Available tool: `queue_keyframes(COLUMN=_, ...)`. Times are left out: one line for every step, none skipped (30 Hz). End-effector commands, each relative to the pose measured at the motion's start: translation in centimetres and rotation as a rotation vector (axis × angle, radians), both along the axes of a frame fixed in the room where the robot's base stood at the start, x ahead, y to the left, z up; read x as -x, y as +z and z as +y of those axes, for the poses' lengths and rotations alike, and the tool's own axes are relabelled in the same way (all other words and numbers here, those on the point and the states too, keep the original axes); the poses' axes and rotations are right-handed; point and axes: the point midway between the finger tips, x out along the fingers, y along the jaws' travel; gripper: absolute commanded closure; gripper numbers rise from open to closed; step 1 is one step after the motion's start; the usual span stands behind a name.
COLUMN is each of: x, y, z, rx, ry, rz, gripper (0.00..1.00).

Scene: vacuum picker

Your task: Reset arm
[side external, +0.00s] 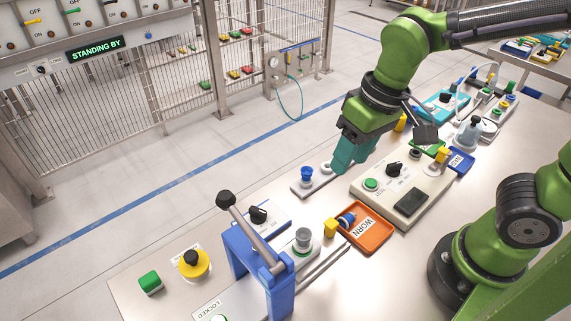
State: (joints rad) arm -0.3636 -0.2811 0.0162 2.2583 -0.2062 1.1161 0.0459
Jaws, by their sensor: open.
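My gripper (355,155) points down over the middle of the metal table, with teal fingers. It hangs near a small grey plate (313,184) that carries a blue suction cup (307,173). The fingertips are partly hidden by their angle, and I see nothing held in them. A beige control box (425,192) with a green button, a black knob and a dark screen stands just right of the gripper. My arm reaches in from the upper right.
An orange tray (378,237) marked WORN holds small parts. A blue lever frame (243,262) with a grey handle stands at the front. Blue and teal trays fill the back right.

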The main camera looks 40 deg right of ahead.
Motion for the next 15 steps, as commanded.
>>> queue_keyframes(x=0.2, y=0.7, z=-1.4, rx=-0.039, ry=-0.047, rz=-0.062, gripper=0.53)
queue_keyframes(x=0.3, y=1.1, z=-2.1, rx=-0.06, ry=-0.071, rz=-0.1, gripper=0.53)
queue_keyframes(x=0.4, y=1.6, z=-3.0, rx=-0.085, ry=-0.106, rz=-0.147, gripper=0.53)
queue_keyframes(x=0.5, y=1.9, z=-3.7, rx=-0.102, ry=-0.133, rz=-0.183, gripper=0.53)
queue_keyframes(x=0.7, y=2.3, z=-4.4, rx=-0.117, ry=-0.16, rz=-0.218, gripper=0.53)
queue_keyframes(x=0.9, y=2.7, z=-5.2, rx=-0.133, ry=-0.195, rz=-0.26, gripper=0.53)
queue_keyframes(x=1.0, y=2.9, z=-5.8, rx=-0.142, ry=-0.22, rz=-0.288, gripper=0.53)
queue_keyframes(x=1.2, y=3.2, z=-6.3, rx=-0.151, ry=-0.243, rz=-0.313, gripper=0.53)
queue_keyframes(x=1.4, y=3.5, z=-6.9, rx=-0.158, ry=-0.27, rz=-0.34, gripper=0.53)
queue_keyframes(x=1.5, y=3.7, z=-7.3, rx=-0.162, ry=-0.287, rz=-0.356, gripper=0.53)
queue_keyframes(x=1.6, y=3.9, z=-7.6, rx=-0.165, ry=-0.303, rz=-0.368, gripper=0.53)
queue_keyframes(x=1.8, y=4.1, z=-8.0, rx=-0.166, ry=-0.319, rz=-0.381, gripper=0.53)
queue_keyframes(x=1.8, y=4.3, z=-8.2, rx=-0.166, ry=-0.329, rz=-0.391, gripper=0.53)
queue_keyframes(x=1.8, y=4.5, z=-8.4, rx=-0.166, ry=-0.335, rz=-0.398, gripper=0.53)
queue_keyframes(x=1.8, y=4.5, z=-8.5, rx=-0.164, ry=-0.339, rz=-0.399, gripper=0.53)
